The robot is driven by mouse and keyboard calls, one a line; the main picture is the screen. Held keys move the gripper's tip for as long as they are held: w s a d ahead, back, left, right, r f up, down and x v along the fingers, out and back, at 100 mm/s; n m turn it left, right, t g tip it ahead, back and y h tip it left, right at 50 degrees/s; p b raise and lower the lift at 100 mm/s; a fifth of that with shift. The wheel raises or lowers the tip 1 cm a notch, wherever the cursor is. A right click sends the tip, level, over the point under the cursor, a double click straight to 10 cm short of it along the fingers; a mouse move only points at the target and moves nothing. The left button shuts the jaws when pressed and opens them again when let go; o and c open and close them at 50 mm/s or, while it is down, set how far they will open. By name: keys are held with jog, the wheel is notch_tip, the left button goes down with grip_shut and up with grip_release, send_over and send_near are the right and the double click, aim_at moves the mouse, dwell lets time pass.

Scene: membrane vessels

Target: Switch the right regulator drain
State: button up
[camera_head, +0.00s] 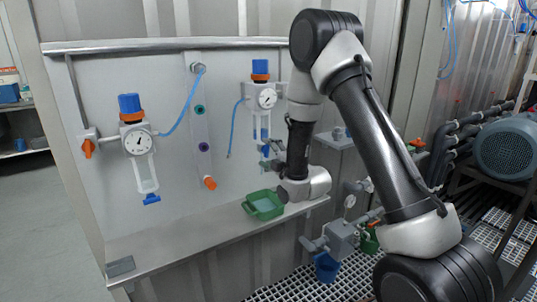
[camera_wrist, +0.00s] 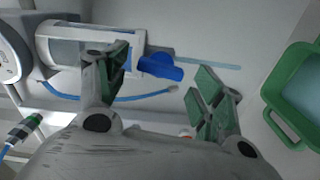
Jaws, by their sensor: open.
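The right regulator (camera_head: 265,97) hangs on the wall panel, with a blue and orange top, a round gauge and a clear bowl below. In the wrist view its bowl (camera_wrist: 75,46) lies sideways. The blue drain (camera_wrist: 160,67) at the bowl's end shows between my finger pads, nearer the left one. My gripper (camera_wrist: 163,80) is open, with green pads on both sides of the drain; no contact is clear. In the head view my gripper (camera_head: 268,156) is just below the right regulator's bowl, and the drain is hard to make out there.
A green tray (camera_head: 263,206) stands on the ledge (camera_head: 190,229) below my gripper; it also shows at the right of the wrist view (camera_wrist: 274,123). A left regulator (camera_head: 138,140) with its own blue drain hangs further left.

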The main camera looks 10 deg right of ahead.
jog(key=v, duration=0.7)
jog(key=s+d+f+m+g+h, duration=0.1)
jog(key=s+f+m+g, duration=0.2)
jog(key=f, duration=0.4)
jog(key=s+d+f+m+g+h, duration=0.1)
jog(key=f+m+g+h, duration=0.2)
jog(key=f, duration=0.4)
jog(key=s+d+m+g, duration=0.3)
jog(key=s+m+g, duration=0.1)
jog(key=s+g, duration=0.15)
jog(key=s+d+r+m, duration=0.2)
jog(key=s+r+m, duration=0.1)
jog(key=s+r, duration=0.5)
jog(key=s+d+r+m+g+h, duration=0.1)
jog(key=s+d+r+m, duration=0.2)
jog(key=s+r, duration=0.6)
jog(key=s+d+r+m, duration=0.2)
jog(key=s+r+m, duration=0.1)
jog(key=s+r, duration=0.6)
jog(key=shift+d+r+m+h, duration=0.3)
jog(key=shift+d+r+m, duration=0.1)
jog(key=shift+r, duration=0.55)
